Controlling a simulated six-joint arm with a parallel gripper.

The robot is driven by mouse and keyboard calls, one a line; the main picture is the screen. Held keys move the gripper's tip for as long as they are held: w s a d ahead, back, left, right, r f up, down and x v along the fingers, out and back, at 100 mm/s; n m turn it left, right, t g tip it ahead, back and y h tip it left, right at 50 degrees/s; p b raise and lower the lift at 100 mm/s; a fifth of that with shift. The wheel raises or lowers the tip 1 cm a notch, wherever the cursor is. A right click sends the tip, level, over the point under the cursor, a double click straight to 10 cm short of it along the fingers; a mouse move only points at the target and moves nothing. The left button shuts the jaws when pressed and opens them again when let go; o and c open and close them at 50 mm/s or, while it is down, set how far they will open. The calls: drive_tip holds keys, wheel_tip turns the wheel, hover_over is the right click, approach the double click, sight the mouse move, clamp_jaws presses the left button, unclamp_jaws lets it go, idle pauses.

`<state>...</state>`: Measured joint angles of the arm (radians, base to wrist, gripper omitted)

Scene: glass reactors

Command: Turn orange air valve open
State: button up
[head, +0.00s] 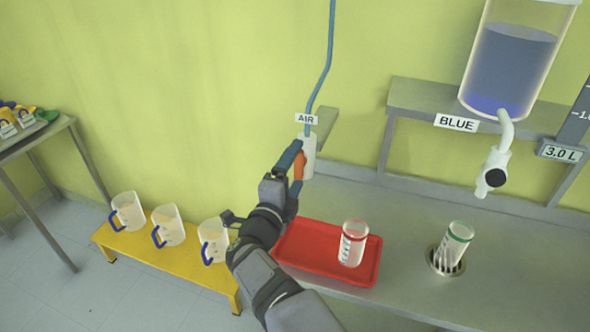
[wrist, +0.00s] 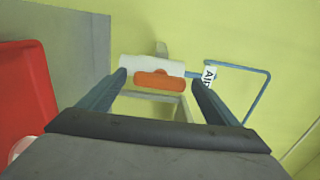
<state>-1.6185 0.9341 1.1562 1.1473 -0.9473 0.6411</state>
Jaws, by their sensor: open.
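The orange air valve handle (wrist: 160,79) lies along a white valve body (wrist: 152,65) in the wrist view, between my open fingers and a little beyond their tips. In the head view the orange handle (head: 299,166) is partly hidden by my gripper (head: 291,158), and the white body (head: 309,154) stands upright below the AIR label (head: 306,118). My gripper (wrist: 162,84) is open with a finger on each side of the handle. I cannot tell whether either finger touches it. A blue hose (head: 325,75) runs up from the valve.
A red tray (head: 308,270) holds a red-ringed beaker (head: 353,243). A tank of blue liquid (head: 510,65) with a white tap (head: 494,170) stands at right. Several jugs (head: 168,225) stand on a yellow bench (head: 152,252).

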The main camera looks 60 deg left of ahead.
drive_tip(key=b+v, duration=0.2)
drive_tip(key=v, duration=0.5)
idle(0.4)
